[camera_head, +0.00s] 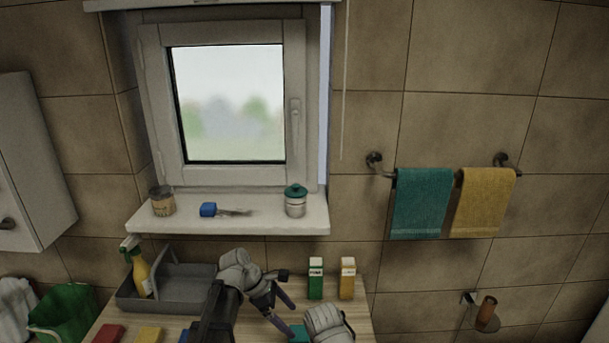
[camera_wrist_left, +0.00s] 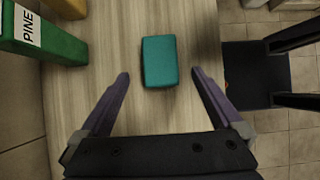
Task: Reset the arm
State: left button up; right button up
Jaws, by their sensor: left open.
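My left arm reaches in over the wooden counter, and its gripper (camera_head: 290,320) is open with two purple fingers. The left wrist view shows this gripper (camera_wrist_left: 160,76) empty, its fingers spread either side of a teal block (camera_wrist_left: 160,60). The block lies on the counter, apart from both fingers. In the head view the teal block (camera_head: 299,333) shows only in part near the bottom edge, beside the fingers. The fingers of my right gripper do not show.
A green carton (camera_head: 316,280) and a yellow carton (camera_head: 347,279) stand at the counter's back. A grey caddy (camera_head: 185,288) with a spray bottle (camera_head: 141,274) is at left. Red (camera_head: 108,333) and yellow (camera_head: 149,334) blocks lie in front. A windowsill (camera_head: 230,222) juts out above.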

aim_at(304, 332)
pick_arm(q)
jog(key=b+x, duration=0.6)
jog(key=x, duration=0.2)
jog(key=shift+f, duration=0.3)
jog(key=shift+d+f+b, duration=0.1)
jog(key=shift+f+b, duration=0.25)
jog(key=shift+b, duration=0.15)
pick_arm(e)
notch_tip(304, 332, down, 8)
pick_arm(q)
notch_tip(304, 332, up, 11)
jog(key=p, duration=1)
jog(key=shift+f, duration=0.25)
jog(key=shift+f+b, duration=0.7)
jog(key=shift+f, duration=0.45)
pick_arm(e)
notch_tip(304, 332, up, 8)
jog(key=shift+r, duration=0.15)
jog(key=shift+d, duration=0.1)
